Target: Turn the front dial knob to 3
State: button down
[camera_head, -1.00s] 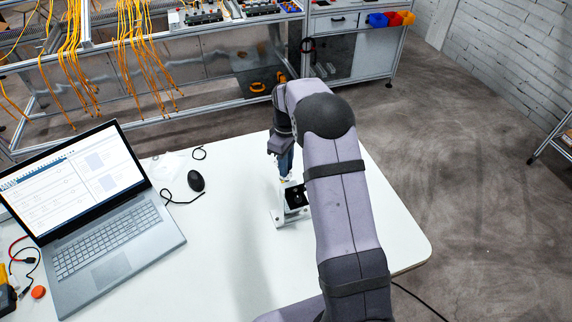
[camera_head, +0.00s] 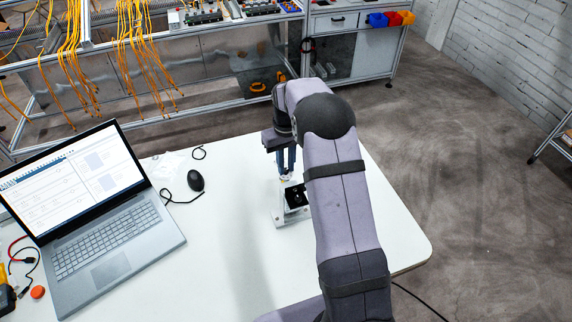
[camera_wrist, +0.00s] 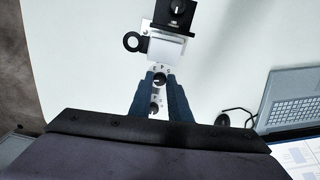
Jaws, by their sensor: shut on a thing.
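The device is a small white light-curtain stand (camera_head: 279,217) on the table, with a black block bearing a knob (camera_wrist: 178,8) at its near end. In the wrist view a small dark dial knob (camera_wrist: 160,79) with a pale pointer sits on a white plate with printed marks that are too small to read. My gripper (camera_wrist: 161,76) has its two blue fingers on either side of this knob and is shut on it. Another round dial (camera_wrist: 155,106) shows between the fingers. In the head view my gripper (camera_head: 286,178) points down at the device's far end, and the knob is hidden.
A laptop (camera_head: 105,240) stands open at the left, with a black mouse (camera_head: 196,181) and its cable between it and the device. A black ring-shaped part (camera_wrist: 132,42) sticks out beside the device. The white table (camera_head: 225,260) is clear in front.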

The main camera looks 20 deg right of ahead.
aim_at(286, 169)
jog(key=m, duration=0.5)
jog(key=shift+m, duration=0.3)
jog(key=m, duration=0.5)
jog(key=shift+w+m, duration=0.1)
jog(key=shift+m, duration=0.3)
jog(key=shift+r, duration=0.1)
jog(key=c, duration=1.6)
grip_release()
jog(key=shift+c, duration=0.2)
jog(key=shift+r+b, duration=1.25)
jog(key=shift+r, duration=2.4)
